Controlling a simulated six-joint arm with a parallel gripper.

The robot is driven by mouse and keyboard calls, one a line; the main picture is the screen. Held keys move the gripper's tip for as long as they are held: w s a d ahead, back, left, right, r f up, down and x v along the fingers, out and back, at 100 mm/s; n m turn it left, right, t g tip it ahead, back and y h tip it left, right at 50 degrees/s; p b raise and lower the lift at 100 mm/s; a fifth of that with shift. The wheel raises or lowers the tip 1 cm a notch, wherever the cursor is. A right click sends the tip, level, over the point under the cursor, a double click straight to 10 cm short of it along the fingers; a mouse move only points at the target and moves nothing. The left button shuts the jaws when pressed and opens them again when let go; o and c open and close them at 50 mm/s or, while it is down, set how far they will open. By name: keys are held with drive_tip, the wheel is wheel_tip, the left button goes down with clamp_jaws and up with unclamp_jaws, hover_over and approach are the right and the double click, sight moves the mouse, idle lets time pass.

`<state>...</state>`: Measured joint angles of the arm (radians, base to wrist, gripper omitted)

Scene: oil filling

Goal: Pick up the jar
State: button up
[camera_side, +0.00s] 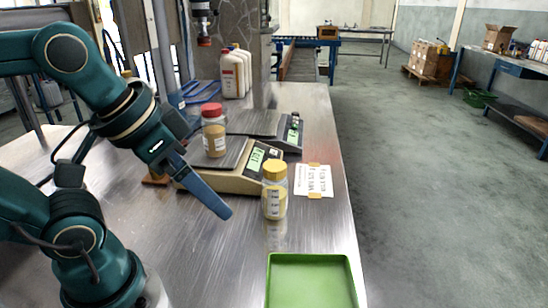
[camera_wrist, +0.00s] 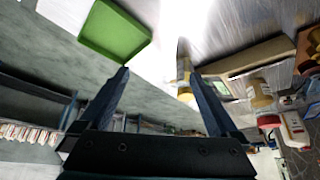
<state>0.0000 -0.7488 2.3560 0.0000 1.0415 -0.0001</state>
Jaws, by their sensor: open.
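A jar with a yellow lid (camera_side: 274,190) stands upright on the steel table, holding yellowish contents. In the wrist view the yellow-lidded jar (camera_wrist: 184,72) shows by the tip of the right finger, partly hidden by it. A second jar, with a red lid (camera_side: 213,132), stands on the pan of the nearer scale; it also shows in the wrist view (camera_wrist: 262,100). My gripper (camera_side: 216,200) is open and empty, left of the yellow-lidded jar and apart from it in the side view. In the wrist view my gripper (camera_wrist: 157,73) has its fingers wide apart.
The nearer scale (camera_side: 262,160) is behind the yellow-lidded jar, with another scale (camera_side: 291,140) beyond. A paper label (camera_side: 314,181) lies to its right. A green tray (camera_side: 310,281) is in front. White jugs (camera_side: 234,74) stand farther back. The table's right edge is close.

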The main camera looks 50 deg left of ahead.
wheel_tip(320, 180, up, 5)
wheel_tip(320, 180, up, 5)
drive_tip(key=n+t+y, duration=0.6)
drive_tip(key=t+y, duration=0.1)
drive_tip(key=y, duration=0.2)
hover_over(206, 108)
drive_tip(key=d, duration=0.1)
drive_tip(key=f+h, duration=0.1)
drive_tip(key=f, duration=0.1)
drive_tip(key=f+m+h, duration=0.1)
drive_tip(key=f, duration=0.1)
drive_tip(key=f+h, duration=0.2)
drive_tip(key=shift+s+a+f, duration=0.15)
drive_tip(key=shift+a+f, duration=0.2)
drive_tip(key=shift+f, duration=1.8)
drive_tip(key=shift+m, duration=0.3)
drive_tip(key=shift+x, duration=2.65)
